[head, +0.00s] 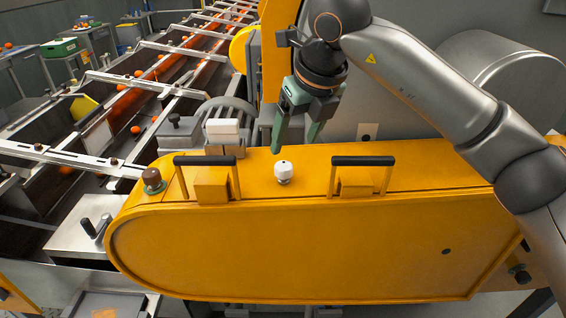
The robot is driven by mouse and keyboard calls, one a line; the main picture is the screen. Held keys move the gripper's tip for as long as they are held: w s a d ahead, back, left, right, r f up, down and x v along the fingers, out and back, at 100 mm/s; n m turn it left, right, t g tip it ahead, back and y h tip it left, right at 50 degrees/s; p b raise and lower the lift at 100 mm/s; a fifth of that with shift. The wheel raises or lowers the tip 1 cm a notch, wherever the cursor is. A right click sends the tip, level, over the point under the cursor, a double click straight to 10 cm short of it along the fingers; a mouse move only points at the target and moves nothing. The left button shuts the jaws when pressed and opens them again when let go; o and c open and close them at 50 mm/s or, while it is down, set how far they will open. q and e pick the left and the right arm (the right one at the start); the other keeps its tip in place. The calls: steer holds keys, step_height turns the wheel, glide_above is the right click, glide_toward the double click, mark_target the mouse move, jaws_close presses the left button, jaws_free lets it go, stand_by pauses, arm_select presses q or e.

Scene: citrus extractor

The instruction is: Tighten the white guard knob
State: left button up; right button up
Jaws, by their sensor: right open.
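The white guard knob (283,171) stands upright on the top face of the yellow guard (290,245), between two black-handled grips. My right gripper (293,148) hangs from the arm coming in from the right. Its green fingers point down, apart and empty, just behind and above the knob in the picture. They do not appear to touch the knob. My left gripper is not in the head view.
Black handles (205,160) and (363,161) rise on either side of the knob. A brown knob (152,179) sits at the guard's left end. A white block (222,130) stands behind the left handle. A conveyor with oranges (135,130) runs at the left.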

mark_target(285, 166)
steer(key=p+x, duration=0.2)
steer(key=x, duration=0.8)
jaws_close()
stand_by(0.4)
